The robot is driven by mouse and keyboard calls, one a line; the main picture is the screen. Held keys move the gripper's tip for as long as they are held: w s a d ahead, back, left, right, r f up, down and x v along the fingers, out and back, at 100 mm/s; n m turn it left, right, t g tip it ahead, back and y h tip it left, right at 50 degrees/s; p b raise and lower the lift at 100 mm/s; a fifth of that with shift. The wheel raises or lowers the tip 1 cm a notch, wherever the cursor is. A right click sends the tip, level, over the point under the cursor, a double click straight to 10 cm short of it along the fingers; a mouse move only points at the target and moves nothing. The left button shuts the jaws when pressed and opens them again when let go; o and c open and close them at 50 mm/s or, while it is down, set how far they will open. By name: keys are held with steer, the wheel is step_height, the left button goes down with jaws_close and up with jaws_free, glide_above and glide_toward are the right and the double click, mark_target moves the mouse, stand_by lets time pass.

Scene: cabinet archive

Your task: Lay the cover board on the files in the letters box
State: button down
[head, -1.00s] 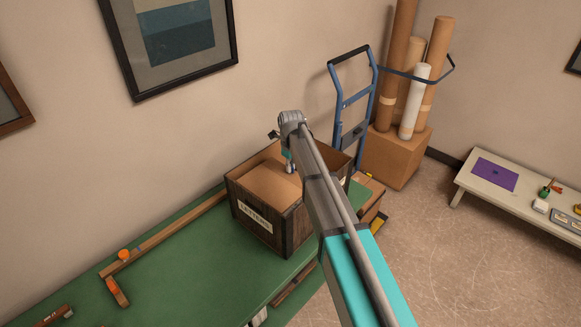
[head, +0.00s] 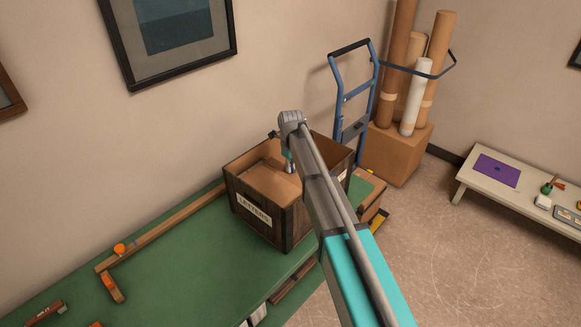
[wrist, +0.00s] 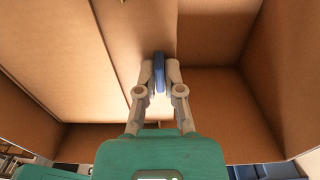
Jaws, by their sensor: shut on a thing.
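The letters box (head: 243,208) is a dark wooden crate with a brown lining and a white "LETTERS" label, standing on a green bench top. The cover board (head: 262,183) is a flat brown panel inside the box, below its rim, and looks slightly tilted. My gripper (head: 290,167) reaches down into the box from above. In the wrist view my gripper (wrist: 160,76) is shut on a blue upright grip (wrist: 159,62), which seems to belong to the brown board (wrist: 148,30). Files under the board are hidden, and I cannot tell whether it touches them.
The box walls (wrist: 285,75) stand close around my gripper. A wooden strip (head: 165,233) and orange-ended tools (head: 113,288) lie on the green bench (head: 190,275). A blue hand truck (head: 340,100) and a carton with tubes (head: 398,155) stand behind.

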steer(key=c, duration=0.7)
jaws_free()
steer(key=shift+c, duration=0.3)
steer(key=shift+r+p, duration=3.45)
steer(key=shift+p, duration=0.15)
steer(key=shift+d, duration=0.1)
